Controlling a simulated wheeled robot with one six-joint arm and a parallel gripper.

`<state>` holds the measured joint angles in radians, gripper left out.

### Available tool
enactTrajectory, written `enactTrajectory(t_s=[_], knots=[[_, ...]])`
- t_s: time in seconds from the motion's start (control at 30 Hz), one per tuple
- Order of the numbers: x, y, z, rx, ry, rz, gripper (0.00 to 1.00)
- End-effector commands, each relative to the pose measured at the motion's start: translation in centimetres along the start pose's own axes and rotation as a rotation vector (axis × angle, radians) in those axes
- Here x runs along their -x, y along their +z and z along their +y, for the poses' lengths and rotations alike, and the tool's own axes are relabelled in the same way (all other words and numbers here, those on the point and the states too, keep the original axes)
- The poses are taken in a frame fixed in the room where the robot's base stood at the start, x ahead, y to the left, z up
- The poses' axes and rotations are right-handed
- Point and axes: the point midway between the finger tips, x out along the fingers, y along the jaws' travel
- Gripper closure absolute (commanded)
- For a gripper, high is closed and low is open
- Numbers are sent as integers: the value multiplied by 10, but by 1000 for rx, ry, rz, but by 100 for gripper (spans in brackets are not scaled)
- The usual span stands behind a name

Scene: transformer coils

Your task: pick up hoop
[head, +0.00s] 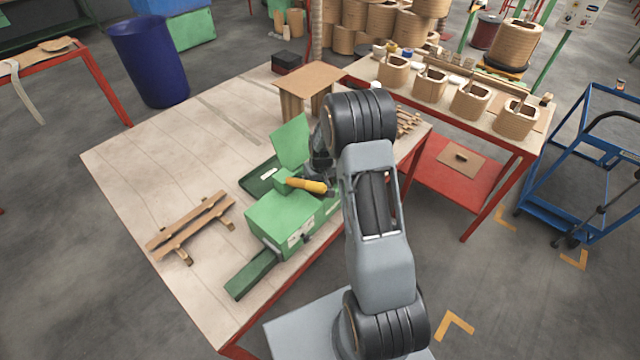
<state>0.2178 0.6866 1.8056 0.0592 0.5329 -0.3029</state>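I cannot pick out with certainty which thing is the hoop. Several hoop-like tan coils with open centres, such as this coil (468,101), stand in a row on the long bench at the back right. My arm reaches up and over the right side of the wooden table. My gripper (320,155) shows only as dark parts beside the green machine (285,218), mostly hidden behind my arm. Its fingers cannot be made out, and nothing held in it can be seen. An orange-tan handle (306,186) sits on top of the machine.
The wooden table (130,175) also bears wooden slats (188,228), a small wooden stand (312,76) and a black box (286,62). Its left part is bare. A blue bin (150,62) stands behind it. A blue cart (590,165) stands at the right. Larger coils are stacked at the back.

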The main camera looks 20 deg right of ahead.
Motion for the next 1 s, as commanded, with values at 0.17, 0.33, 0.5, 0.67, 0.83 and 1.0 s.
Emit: enactTrajectory(t_s=[0.17, 0.33, 0.5, 0.67, 0.83, 1.0], knots=[[0, 0, 0, 0, 0, 0, 12], [0, 0, 0, 0, 0, 0, 28], [1, 0, 0, 0, 0, 0, 31], [5, -1, 0, 0, 0, 2, 31], [30, -4, 0, 0, 1, 6, 31], [61, -8, 0, 0, 1, 5, 31]])
